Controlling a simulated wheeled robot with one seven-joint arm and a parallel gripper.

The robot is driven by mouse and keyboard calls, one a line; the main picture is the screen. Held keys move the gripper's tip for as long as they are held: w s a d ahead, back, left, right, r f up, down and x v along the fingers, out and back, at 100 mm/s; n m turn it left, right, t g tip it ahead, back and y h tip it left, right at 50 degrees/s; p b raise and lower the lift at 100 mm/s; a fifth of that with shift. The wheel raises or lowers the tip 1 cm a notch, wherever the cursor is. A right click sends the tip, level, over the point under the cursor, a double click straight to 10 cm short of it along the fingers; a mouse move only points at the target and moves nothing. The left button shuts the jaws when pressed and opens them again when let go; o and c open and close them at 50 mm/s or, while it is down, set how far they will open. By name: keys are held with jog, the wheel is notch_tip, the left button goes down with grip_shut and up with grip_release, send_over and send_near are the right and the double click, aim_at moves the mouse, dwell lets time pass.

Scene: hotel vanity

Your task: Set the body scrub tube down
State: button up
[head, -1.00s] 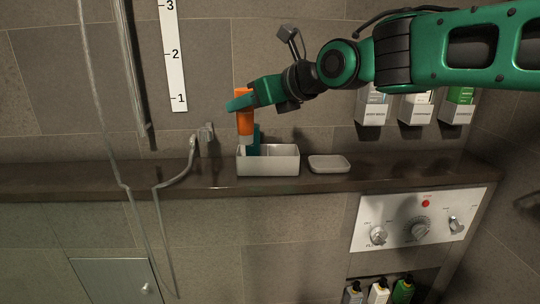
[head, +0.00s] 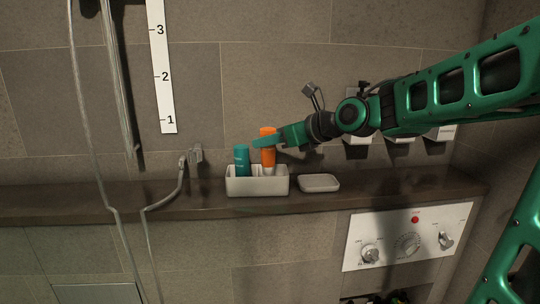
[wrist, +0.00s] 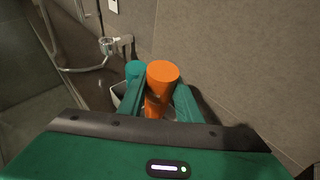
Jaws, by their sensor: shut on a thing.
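The orange tube with a pale lower end, apparently the body scrub tube (head: 267,157), is upright in my gripper (head: 268,142). Its lower end is at the right part of the white caddy (head: 257,188). The front wall hides whether it touches the caddy floor. In the wrist view, the orange tube (wrist: 162,75) sits between the two fingers of my gripper (wrist: 162,97). No label can be read on it. A teal bottle (head: 242,160) stands in the left part of the caddy, close beside the tube. It also shows in the wrist view (wrist: 134,69).
A white soap dish (head: 319,182) lies on the dark ledge (head: 400,188) right of the caddy. A hose holder (head: 195,154) is on the wall to the left. The wall is close behind. The ledge left of the caddy is clear.

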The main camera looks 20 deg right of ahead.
aim_at(272, 156)
jog(key=shift+w+d+f, duration=0.3)
jog(key=shift+d+f, duration=0.1)
jog(key=shift+d, duration=0.15)
jog(key=shift+f, duration=2)
jog(key=shift+f, duration=0.1)
jog(key=o, duration=1.1)
